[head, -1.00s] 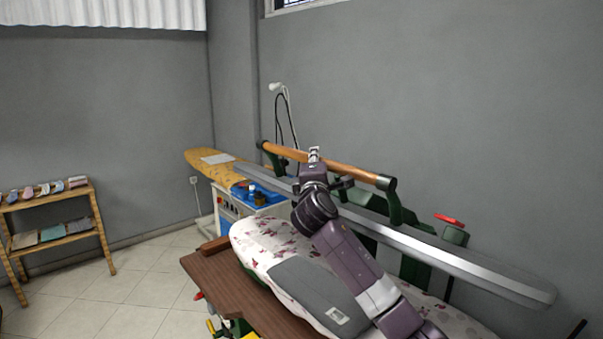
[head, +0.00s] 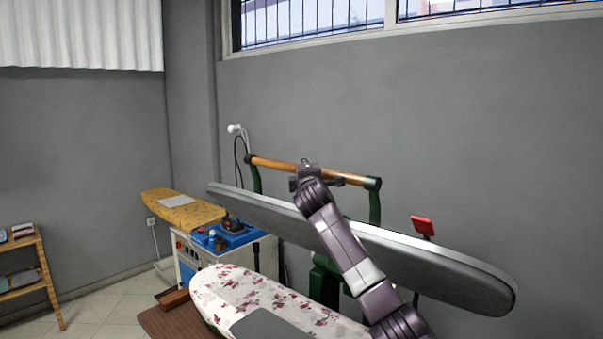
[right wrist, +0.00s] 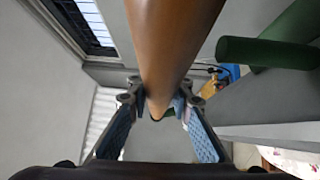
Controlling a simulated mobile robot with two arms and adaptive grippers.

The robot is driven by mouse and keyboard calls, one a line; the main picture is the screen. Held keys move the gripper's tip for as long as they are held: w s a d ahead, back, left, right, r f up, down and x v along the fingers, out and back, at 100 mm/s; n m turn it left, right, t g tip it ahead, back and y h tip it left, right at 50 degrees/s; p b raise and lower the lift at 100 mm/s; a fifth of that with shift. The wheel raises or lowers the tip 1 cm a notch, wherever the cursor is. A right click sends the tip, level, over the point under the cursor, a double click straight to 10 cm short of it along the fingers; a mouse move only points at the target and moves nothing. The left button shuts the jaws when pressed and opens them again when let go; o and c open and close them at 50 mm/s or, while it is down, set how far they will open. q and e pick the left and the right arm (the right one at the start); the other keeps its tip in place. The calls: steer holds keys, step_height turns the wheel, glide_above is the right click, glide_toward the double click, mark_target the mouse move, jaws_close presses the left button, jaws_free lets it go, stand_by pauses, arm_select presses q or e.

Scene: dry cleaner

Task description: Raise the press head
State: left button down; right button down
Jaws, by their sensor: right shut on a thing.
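The press head (head: 425,262) is a long grey plate with a shiny edge, raised clear above the floral-covered pressing bed (head: 240,290). Its wooden handle bar (head: 275,164) runs above the plate between two green brackets (head: 374,203). My right gripper (head: 307,168) is shut on the handle bar near its middle. In the right wrist view the gripper's blue-padded fingers (right wrist: 158,112) sit on either side of the brown bar (right wrist: 168,45). My right arm hides part of the plate and bar. My left gripper is not in view.
A blue-topped unit (head: 225,238) and a yellow ironing board (head: 185,208) stand behind at left. A wooden shelf (head: 42,280) is at far left. A red piece (head: 423,226) sticks up behind the press head. The grey wall (head: 480,120) is behind.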

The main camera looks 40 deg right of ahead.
steer(key=shift+r, duration=0.25)
steer(key=c, duration=1.8)
jaws_free()
steer(key=shift+a, duration=0.1)
steer(key=shift+o, duration=0.4)
steer(key=shift+s+a, duration=0.1)
steer(key=shift+f, duration=0.1)
steer(key=shift+s+a+f, duration=0.1)
steer(key=shift+s+a, duration=0.05)
steer(key=shift+s, duration=0.1)
steer(key=v, duration=1.1)
steer(key=shift+s, duration=0.15)
steer(key=shift+a, duration=0.1)
